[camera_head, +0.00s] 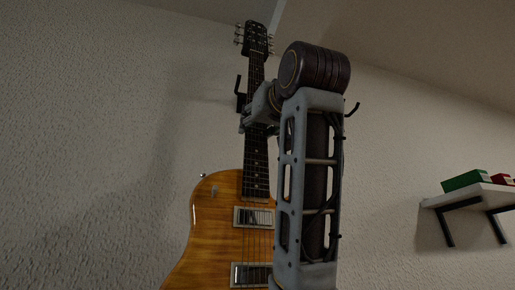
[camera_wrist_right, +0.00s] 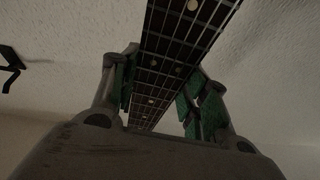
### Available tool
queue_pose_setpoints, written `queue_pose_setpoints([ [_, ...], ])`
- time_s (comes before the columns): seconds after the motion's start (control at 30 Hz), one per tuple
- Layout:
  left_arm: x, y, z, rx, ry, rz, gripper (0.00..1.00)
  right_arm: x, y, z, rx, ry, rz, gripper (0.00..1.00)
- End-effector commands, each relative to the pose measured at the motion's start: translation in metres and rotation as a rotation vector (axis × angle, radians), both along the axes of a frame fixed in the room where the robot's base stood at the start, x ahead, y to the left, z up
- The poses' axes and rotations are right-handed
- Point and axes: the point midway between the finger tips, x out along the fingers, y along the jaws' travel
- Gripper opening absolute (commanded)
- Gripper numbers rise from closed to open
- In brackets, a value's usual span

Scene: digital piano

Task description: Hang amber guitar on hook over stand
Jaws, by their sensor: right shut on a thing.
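The amber guitar (camera_head: 210,228) hangs upright in the head view, its headstock (camera_head: 257,40) near the ceiling line and its lower body cut off by the frame. My right gripper (camera_head: 256,121) is shut on the guitar's neck; the right wrist view shows the green-padded fingers (camera_wrist_right: 160,98) on either side of the fretboard (camera_wrist_right: 178,55). A black hook (camera_head: 239,92) shows just left of the neck, partly hidden behind it. Another black hook-like piece (camera_head: 352,109) shows right of my arm. A black hook (camera_wrist_right: 11,63) is at the left of the wrist view. The stand is not visible.
A white wall shelf (camera_head: 470,196) on black brackets is at the right, with a green box (camera_head: 465,180) and a red box (camera_head: 502,180) on it. The textured wall left of the guitar is bare. My right forearm hides part of the guitar's right side.

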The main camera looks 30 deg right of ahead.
Motion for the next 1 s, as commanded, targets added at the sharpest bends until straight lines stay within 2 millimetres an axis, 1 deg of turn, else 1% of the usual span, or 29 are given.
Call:
queue_pose_setpoints([
  [0.03,0.0,0.0,0.001,0.0,0.0,0.0,0.7,-0.001,-0.001,0.003,-0.001,-0.01,0.0,0.0],
  [1.0,0.001,0.0,0.0,0.0,-0.001,0.0,0.7,0.026,-0.008,0.001,-0.001,-0.011,0.0,0.0],
])
